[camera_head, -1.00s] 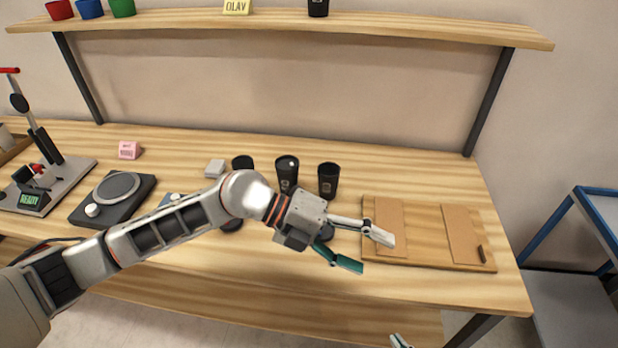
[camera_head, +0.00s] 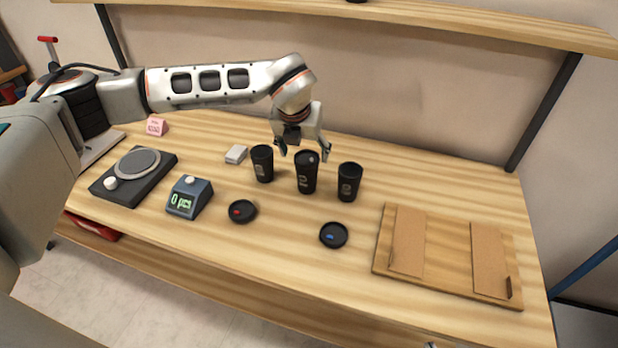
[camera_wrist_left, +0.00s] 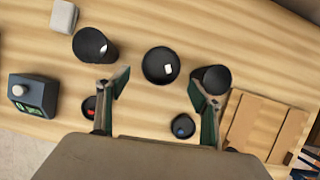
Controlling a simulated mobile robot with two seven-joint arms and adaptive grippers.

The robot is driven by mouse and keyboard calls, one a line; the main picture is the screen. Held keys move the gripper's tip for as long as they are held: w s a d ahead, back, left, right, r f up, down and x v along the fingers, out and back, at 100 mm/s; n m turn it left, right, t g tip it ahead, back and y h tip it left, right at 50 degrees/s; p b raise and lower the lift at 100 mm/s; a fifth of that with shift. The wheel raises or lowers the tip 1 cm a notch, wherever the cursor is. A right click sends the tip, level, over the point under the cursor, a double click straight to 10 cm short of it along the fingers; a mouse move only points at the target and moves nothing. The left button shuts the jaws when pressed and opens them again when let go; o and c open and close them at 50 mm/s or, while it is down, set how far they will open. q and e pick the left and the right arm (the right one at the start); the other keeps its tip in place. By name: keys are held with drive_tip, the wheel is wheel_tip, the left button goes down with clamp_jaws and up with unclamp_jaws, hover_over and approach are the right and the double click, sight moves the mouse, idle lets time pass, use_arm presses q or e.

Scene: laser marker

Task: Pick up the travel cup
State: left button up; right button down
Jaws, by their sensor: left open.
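Three black cups stand upright in a row on the wooden table. The middle cup (camera_head: 306,178) is the tallest and has a closed top with a small light mark; it also shows in the left wrist view (camera_wrist_left: 158,67). The left cup (camera_head: 262,165) and the right cup (camera_head: 349,184) look open at the top. I cannot tell from a label which is the travel cup. My left gripper (camera_head: 304,152) is open and points down, its fingers on either side of the middle cup's top. Its fingers also show in the left wrist view (camera_wrist_left: 159,82). Only a sliver of my right gripper (camera_head: 431,345) shows.
Two black lids, one with a red mark (camera_head: 242,211) and one with a blue mark (camera_head: 334,235), lie in front of the cups. A display box (camera_head: 189,198) and a scale-like device (camera_head: 133,177) stand left. A wooden board (camera_head: 450,255) lies right. A shelf (camera_head: 400,17) runs above.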

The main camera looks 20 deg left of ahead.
sight(307, 160)
use_arm(q)
drive_tip(key=x, duration=0.5)
drive_tip(key=shift+w+p, duration=0.3)
drive_tip(key=shift+p, duration=0.05)
drive_tip(key=c, duration=0.8)
